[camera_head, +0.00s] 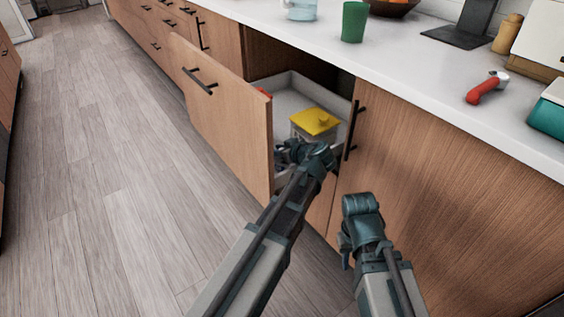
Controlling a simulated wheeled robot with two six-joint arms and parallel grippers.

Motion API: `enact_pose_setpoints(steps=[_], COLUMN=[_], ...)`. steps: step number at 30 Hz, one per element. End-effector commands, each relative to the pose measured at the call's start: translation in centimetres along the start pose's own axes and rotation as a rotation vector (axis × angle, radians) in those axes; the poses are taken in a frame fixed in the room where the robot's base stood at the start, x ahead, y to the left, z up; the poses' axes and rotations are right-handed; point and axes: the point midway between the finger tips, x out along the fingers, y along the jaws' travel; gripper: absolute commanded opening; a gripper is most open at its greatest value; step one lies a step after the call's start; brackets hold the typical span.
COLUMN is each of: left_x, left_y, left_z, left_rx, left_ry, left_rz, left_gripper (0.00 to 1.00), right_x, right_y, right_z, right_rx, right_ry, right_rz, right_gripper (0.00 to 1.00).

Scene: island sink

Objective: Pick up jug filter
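A pale box-like container with a yellow lid (314,122) stands inside the open drawer (285,95). A clear bluish jug (302,9) stands on the counter, cut by the top edge of the view. I cannot tell for certain which of them is the jug filter. My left gripper (290,153) is at the drawer, just in front of and below the yellow-lidded container. Its fingers are small and partly hidden by its wrist, so its opening is unclear. My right gripper (360,207) is in front of the cabinet door, away from the drawer, its fingers not clear.
The wooden drawer front (225,110) stands out from the cabinets. A red object (262,92) shows at its inner side. A green cup (354,22), a red-handled tool (488,88) and a teal box (550,110) are on the white counter. The wooden floor (90,170) at left is clear.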

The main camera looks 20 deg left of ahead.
Motion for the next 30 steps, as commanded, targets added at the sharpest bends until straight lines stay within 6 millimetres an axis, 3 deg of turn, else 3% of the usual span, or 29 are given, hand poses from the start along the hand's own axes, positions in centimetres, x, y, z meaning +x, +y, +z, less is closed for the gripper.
enact_pose_setpoints(steps=[8, 14, 30], left_x=[-0.1, -0.8, -4.5], left_y=[0.0, 0.0, 0.0], left_z=[-0.2, -1.4, -8.2], left_rx=[0.0, 0.0, 0.0], left_ry=[0.0, 0.0, 0.0], left_rz=[0.0, 0.0, 0.0], left_gripper=[0.0, 0.0, 0.0], right_x=[-0.2, -1.6, -9.2], right_y=[0.0, 0.2, 1.1], right_z=[0.0, 0.1, 0.6], right_rx=[0.0, 0.002, 0.016], right_ry=[0.0, -0.001, -0.005], right_rz=[0.0, 0.001, 0.006], right_gripper=[0.27, 0.27, 0.27])
